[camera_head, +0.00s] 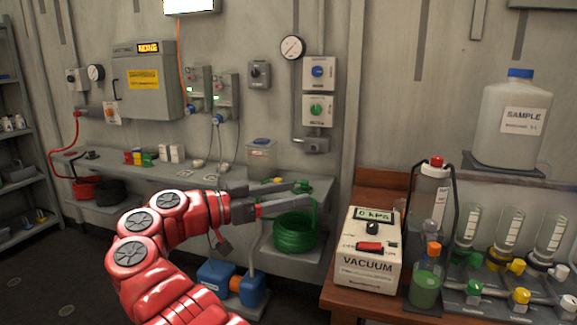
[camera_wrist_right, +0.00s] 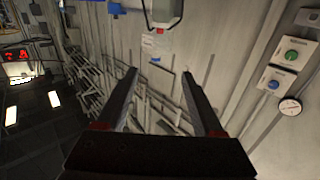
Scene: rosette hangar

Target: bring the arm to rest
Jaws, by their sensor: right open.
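My right arm (camera_head: 150,225) is red and reaches from the bottom of the head view toward the wall shelf. My right gripper (camera_head: 303,194) is in front of the shelf, just above a coil of green hose (camera_head: 295,232) in the picture. Whether it touches the coil cannot be told. In the right wrist view the two dark fingers of this gripper (camera_wrist_right: 160,78) are spread apart with nothing between them. My left gripper does not show.
A wooden bench (camera_head: 345,300) at the right bears a vacuum box (camera_head: 368,262) and a green bottle (camera_head: 425,284). A wall shelf (camera_head: 235,180) holds small items. A blue pump (camera_head: 232,285) stands below. Dark floor (camera_head: 60,275) is clear at the left.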

